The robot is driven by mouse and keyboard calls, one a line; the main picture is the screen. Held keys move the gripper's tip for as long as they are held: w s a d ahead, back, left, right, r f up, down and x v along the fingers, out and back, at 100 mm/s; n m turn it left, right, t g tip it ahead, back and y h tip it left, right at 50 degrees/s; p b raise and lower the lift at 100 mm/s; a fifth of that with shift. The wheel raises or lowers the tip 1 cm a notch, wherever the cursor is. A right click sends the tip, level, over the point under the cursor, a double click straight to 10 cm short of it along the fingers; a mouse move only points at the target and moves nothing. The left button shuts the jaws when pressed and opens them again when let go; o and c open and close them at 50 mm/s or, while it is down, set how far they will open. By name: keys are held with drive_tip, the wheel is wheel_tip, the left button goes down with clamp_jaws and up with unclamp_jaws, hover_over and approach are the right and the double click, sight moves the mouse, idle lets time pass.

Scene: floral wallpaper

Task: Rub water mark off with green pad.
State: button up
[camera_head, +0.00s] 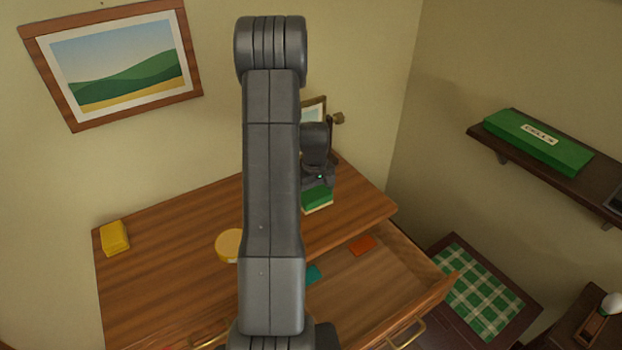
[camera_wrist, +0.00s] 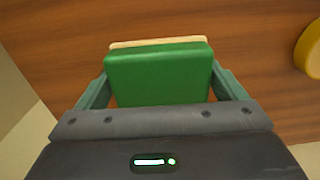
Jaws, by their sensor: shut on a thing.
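A green pad (camera_head: 317,198) with a cream layer on one face is in my gripper (camera_head: 318,184) over the far right part of the wooden desk top (camera_head: 165,265). In the wrist view the green pad (camera_wrist: 157,78) sits between the two fingers of my gripper (camera_wrist: 160,85), which are shut on its sides. I cannot tell whether its cream face touches the wood. No water mark can be made out in either view; my arm hides the middle of the desk top.
A yellow block (camera_head: 114,238) stands at the desk's left end. A round yellow thing (camera_head: 229,245) is partly behind my arm. The drawer (camera_head: 375,285) is open, with orange (camera_head: 362,245) and teal (camera_head: 314,274) flat pieces inside. A small frame (camera_head: 314,110) stands behind my gripper.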

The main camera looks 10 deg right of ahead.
drive_tip(key=shift+r+p, duration=0.4)
drive_tip(key=shift+r, duration=0.8)
